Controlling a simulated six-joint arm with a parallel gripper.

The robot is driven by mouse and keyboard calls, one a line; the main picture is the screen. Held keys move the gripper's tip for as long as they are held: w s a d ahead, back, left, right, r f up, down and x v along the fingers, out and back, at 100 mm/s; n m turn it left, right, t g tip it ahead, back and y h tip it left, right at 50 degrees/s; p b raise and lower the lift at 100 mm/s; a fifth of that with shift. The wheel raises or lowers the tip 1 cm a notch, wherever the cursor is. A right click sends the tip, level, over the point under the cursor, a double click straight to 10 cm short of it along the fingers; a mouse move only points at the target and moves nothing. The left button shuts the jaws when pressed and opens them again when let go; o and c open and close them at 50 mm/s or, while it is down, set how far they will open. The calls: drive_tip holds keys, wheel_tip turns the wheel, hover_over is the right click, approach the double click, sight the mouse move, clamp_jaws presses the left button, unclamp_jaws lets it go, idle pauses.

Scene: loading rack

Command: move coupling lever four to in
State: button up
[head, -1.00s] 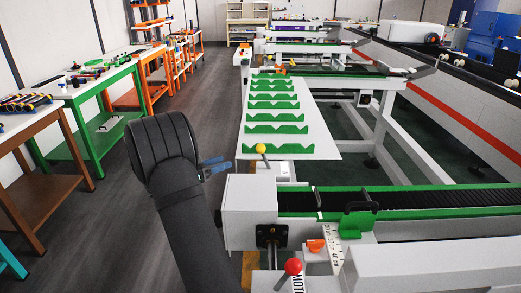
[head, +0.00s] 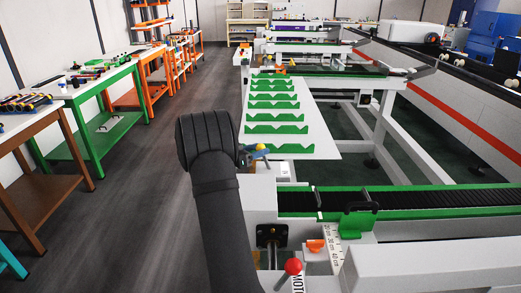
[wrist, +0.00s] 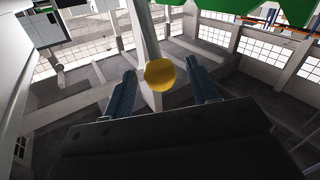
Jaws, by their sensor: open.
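A lever with a yellow ball knob (head: 261,147) stands at the near end of the white rack, left of centre in the head view. In the wrist view the yellow knob (wrist: 160,75) sits between my two blue fingers, with its pale rod running up behind it. My gripper (head: 259,152) is open around or just in front of the knob; a gap shows on both sides, so the fingers do not touch it. A second lever with a red ball knob (head: 293,266) stands nearer, at the bottom of the head view. I cannot read any lever number.
A white panel with green notched strips (head: 275,129) lies beyond the yellow knob. A green-edged conveyor (head: 410,199) runs to the right. An orange part (head: 315,245) sits near the red knob. Workbenches (head: 88,90) line the left; the floor between is clear.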

drive_tip(key=shift+x, duration=0.85)
clamp_jaws()
